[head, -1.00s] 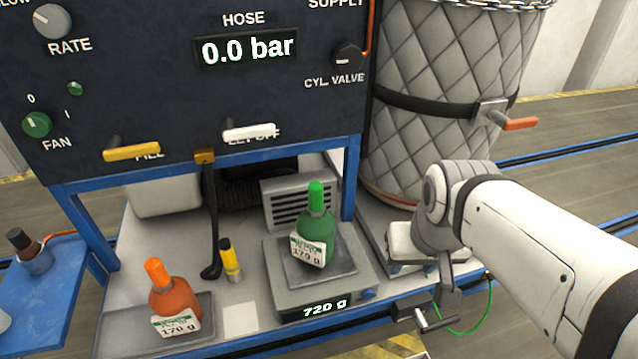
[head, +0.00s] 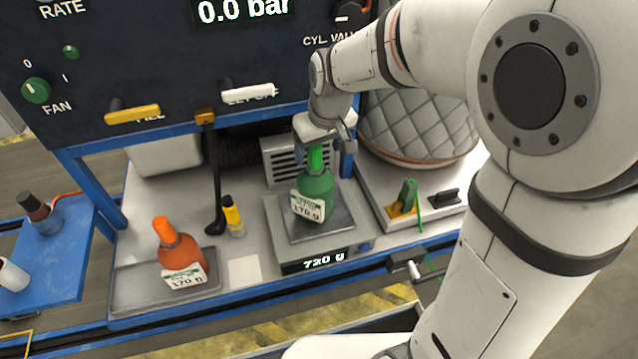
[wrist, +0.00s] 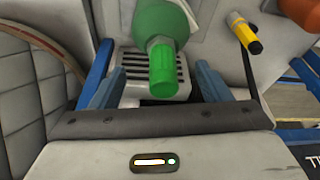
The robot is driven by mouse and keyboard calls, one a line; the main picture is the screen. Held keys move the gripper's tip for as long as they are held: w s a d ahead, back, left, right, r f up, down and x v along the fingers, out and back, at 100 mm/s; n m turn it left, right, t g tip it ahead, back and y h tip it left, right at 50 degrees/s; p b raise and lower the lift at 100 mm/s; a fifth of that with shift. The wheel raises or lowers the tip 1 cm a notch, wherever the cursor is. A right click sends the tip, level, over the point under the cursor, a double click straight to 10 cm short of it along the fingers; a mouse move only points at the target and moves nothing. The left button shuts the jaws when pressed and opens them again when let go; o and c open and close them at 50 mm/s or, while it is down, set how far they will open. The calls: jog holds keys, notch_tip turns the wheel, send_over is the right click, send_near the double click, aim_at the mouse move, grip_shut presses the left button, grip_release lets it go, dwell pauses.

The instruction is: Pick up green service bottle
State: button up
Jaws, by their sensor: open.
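The green service bottle (head: 315,188) stands upright on the scale (head: 308,232), with its white 170 g label facing the front. The scale's display reads 720 g. My gripper (head: 318,150) is directly above the bottle, with its jaws around the level of the green cap. In the wrist view the green cap (wrist: 163,72) lies between the two blue fingers of my open gripper (wrist: 157,88), with a gap on each side. The bottle's body is partly cut off at the top of that view.
An orange bottle (head: 180,250) stands on a grey tray (head: 130,290) at the left. A yellow marker-like item (head: 232,215) and a black lever (head: 214,190) stand between. The panel (head: 150,70) overhangs behind. A quilted tank (head: 420,125) is at the right.

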aim_at(315, 159)
jog(key=p+x, duration=0.1)
jog(key=x, duration=0.4)
jog(key=shift+w+a, duration=0.1)
jog(key=shift+a, duration=0.05)
grip_shut()
dwell(0.6)
